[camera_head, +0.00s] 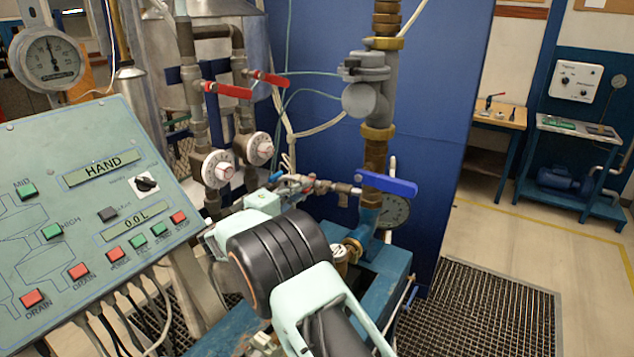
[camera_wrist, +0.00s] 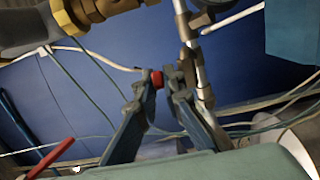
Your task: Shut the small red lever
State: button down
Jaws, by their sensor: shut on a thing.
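The small red lever (camera_head: 306,181) sits on a thin metal pipe fitting in the middle of the head view, left of the big vertical pipe. In the wrist view its red end (camera_wrist: 157,78) shows between my two blue fingertips. My gripper (camera_head: 283,180) reaches it from the front left and is shut on it; it also shows in the wrist view (camera_wrist: 160,86). My wrist and fingers hide part of the lever and fitting in the head view, so its exact angle is hard to tell.
Two larger red levers (camera_head: 228,90) (camera_head: 268,79) are above left, over white dials (camera_head: 218,169). A blue lever (camera_head: 388,183) and a gauge (camera_head: 393,211) are close on the right. A sloped control panel (camera_head: 85,200) stands left. Thin cables hang behind the fitting.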

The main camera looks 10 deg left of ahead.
jog(key=shift+a+f+m+g+h+p, duration=0.15)
jog(key=shift+m+g+h+p, duration=0.15)
jog(key=shift+m+h, duration=0.15)
dwell(0.3)
jog(key=c, duration=2)
grip_release()
jog(key=shift+c, duration=0.2)
jog(key=shift+a, duration=0.1)
jog(key=v, duration=0.7)
jog(key=shift+s, duration=0.2)
